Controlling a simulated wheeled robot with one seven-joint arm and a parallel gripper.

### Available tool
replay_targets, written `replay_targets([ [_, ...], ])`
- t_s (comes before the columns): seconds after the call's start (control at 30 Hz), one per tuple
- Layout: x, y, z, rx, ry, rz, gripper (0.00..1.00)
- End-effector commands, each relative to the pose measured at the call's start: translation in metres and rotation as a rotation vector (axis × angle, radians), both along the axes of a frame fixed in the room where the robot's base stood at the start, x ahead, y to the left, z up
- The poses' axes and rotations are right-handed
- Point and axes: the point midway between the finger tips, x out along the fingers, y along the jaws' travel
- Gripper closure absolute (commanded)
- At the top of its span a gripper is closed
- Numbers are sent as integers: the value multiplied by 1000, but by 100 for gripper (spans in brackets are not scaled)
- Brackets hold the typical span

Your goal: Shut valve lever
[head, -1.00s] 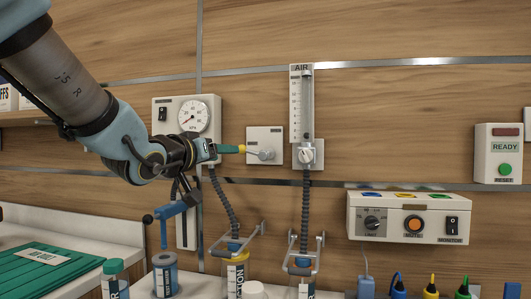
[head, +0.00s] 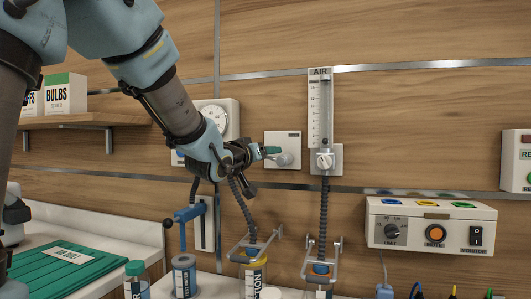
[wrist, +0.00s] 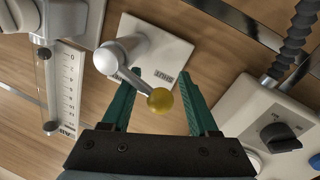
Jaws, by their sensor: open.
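The valve is a pale square wall plate (head: 282,138) with a round grey hub (head: 284,159). In the wrist view its plate (wrist: 160,50) bears the word SHUT. A short grey lever (wrist: 128,78) runs from the hub to a yellow ball knob (wrist: 160,101). My gripper (head: 270,151) reaches the valve from the left in the head view and hides the knob there. In the wrist view my gripper (wrist: 158,90) is open, with one green finger on each side of the lever and knob. I see a gap at both sides of the knob.
An AIR flowmeter (head: 321,120) stands just right of the valve. A dial gauge box (head: 233,112) is behind my wrist at left. A control box (head: 431,222) is lower right. Hoses and canisters hang below. The wall above the valve is clear.

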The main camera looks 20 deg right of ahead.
Motion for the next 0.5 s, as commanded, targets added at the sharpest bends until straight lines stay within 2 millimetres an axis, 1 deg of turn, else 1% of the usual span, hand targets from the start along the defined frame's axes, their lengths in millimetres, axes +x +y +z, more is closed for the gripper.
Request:
replay_targets([
  [0.17, 0, 0, 0, 0, 0, 0, 40],
  [0.2, 0, 0, 0, 0, 0, 0, 42],
  [0.5, 0, 0, 0, 1, -1, 0, 76],
])
